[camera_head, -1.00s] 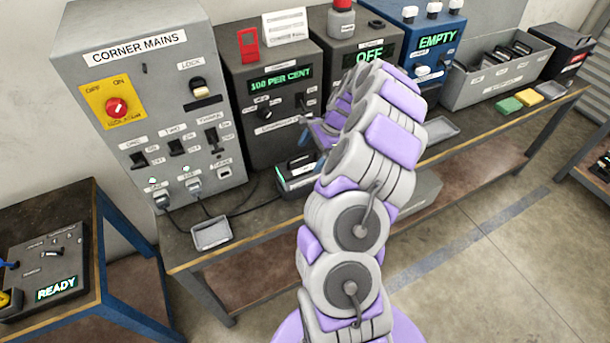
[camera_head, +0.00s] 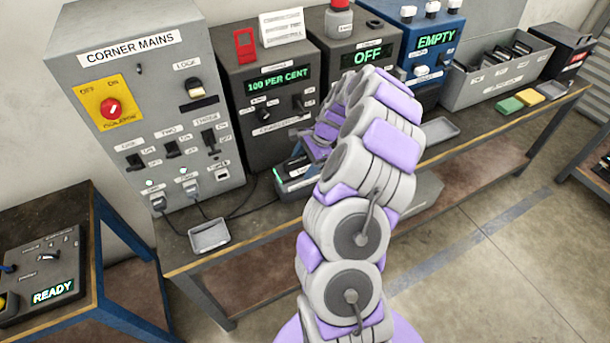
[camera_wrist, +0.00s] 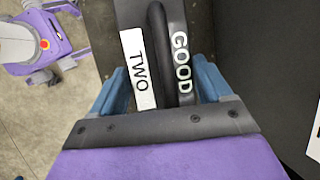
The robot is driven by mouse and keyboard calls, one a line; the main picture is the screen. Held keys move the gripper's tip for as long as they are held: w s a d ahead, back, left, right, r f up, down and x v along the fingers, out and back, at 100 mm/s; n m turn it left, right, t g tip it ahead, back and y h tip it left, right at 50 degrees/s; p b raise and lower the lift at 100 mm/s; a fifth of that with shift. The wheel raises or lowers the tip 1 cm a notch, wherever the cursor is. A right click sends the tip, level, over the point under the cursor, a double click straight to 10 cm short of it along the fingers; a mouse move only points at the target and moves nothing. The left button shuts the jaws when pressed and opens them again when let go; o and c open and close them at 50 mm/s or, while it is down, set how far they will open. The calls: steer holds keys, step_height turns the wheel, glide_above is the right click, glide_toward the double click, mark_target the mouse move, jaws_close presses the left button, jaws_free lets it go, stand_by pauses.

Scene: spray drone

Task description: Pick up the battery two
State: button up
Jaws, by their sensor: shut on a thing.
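Battery two (camera_wrist: 139,68) is in the wrist view, with a white TWO label, a black handle and the word GOOD beside it. My gripper (camera_wrist: 162,84) is shut on it, one blue finger on each side. Whether the battery rests on something below is hidden. In the head view my gripper (camera_head: 312,142) is by the front of the 100 PER CENT unit, above a grey holder (camera_head: 297,184) on the bench. My arm hides much of the gripper there, and I cannot make out the battery clearly.
The corner mains box (camera_head: 140,75) stands left of the 100 PER CENT unit (camera_head: 270,110). A small grey tray (camera_head: 209,235) and cables lie on the bench front. The OFF unit (camera_head: 358,40), EMPTY unit (camera_head: 435,55) and a grey bin (camera_head: 485,85) stand to the right.

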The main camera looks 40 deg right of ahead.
steer(key=shift+w+a+r, duration=0.1)
steer(key=shift+a+r, duration=0.05)
steer(key=shift+a, duration=0.4)
steer(key=shift+w+a+r, duration=0.1)
steer(key=shift+a, duration=0.4)
steer(key=shift+c, duration=1.4)
steer(key=shift+d, duration=0.15)
jaws_close()
steer(key=shift+w+r+p, duration=0.1)
steer(key=shift+r+p, duration=0.2)
steer(key=shift+r, duration=0.3)
step_height(320, 180, up, 8)
steer(key=shift+f+p, duration=0.15)
steer(key=shift+p, duration=0.9)
steer(key=shift+d+r, duration=0.1)
steer(key=shift+r, duration=0.45)
steer(key=shift+d, duration=0.15)
